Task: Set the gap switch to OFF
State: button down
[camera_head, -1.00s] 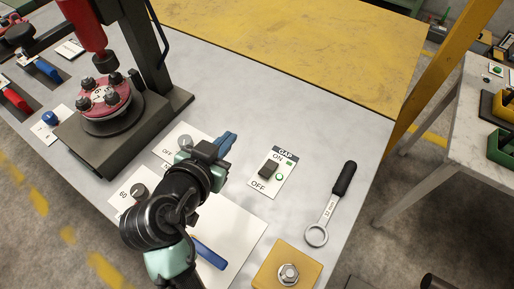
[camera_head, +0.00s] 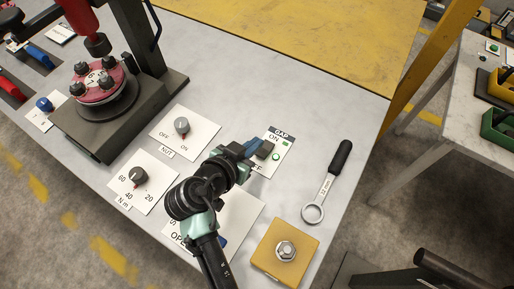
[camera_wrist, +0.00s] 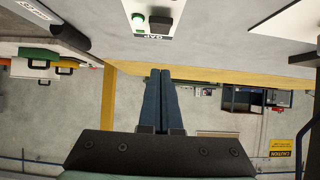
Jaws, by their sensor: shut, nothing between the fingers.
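The GAP switch plate (camera_head: 284,141) lies on the grey bench, with ON at its upper end and OFF at its lower end, partly covered by my gripper. Its dark switch (camera_head: 265,149) sits between these words, beside a green lamp (camera_head: 276,157). I cannot tell which way the switch is set. My gripper (camera_head: 252,151) is shut and empty, its blue fingers just left of the switch; whether they touch it is unclear. In the wrist view the closed fingertips (camera_wrist: 160,73) are below the dark switch (camera_wrist: 160,25) and the green lamp (camera_wrist: 138,22).
A NUT dial plate (camera_head: 203,140) and an N m dial plate (camera_head: 155,190) lie to the left. A 12 mm wrench (camera_head: 328,185) and a yellow block with a bolt (camera_head: 271,260) are to the right. The flanged spool (camera_head: 98,84) stands under a red tool.

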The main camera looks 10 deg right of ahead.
aim_at(258, 155)
jog(key=x, duration=0.3)
jog(key=shift+w+d+f, duration=0.1)
jog(key=shift+w+d, duration=0.05)
jog(key=shift+d, duration=0.05)
jog(key=f, duration=0.1)
jog(key=a+f, duration=0.1)
jog(key=shift+s+f, duration=0.25)
jog(key=shift+s, duration=0.15)
jog(key=shift+s+a+f, duration=0.1)
jog(key=shift+s+f, duration=0.05)
jog(key=shift+f, duration=0.45)
jog(key=shift+a+f+b, duration=0.1)
jog(key=shift+f+b, duration=0.45)
jog(key=shift+b, duration=0.45)
jog(key=b, duration=0.2)
jog(key=shift+s+a+f+t+h+b, duration=0.1)
jog(key=shift+s+f+t+h+b, duration=0.1)
jog(key=shift+f+t+h+b, duration=0.2)
jog(key=shift+r, duration=0.4)
jog(key=shift+p, duration=0.3)
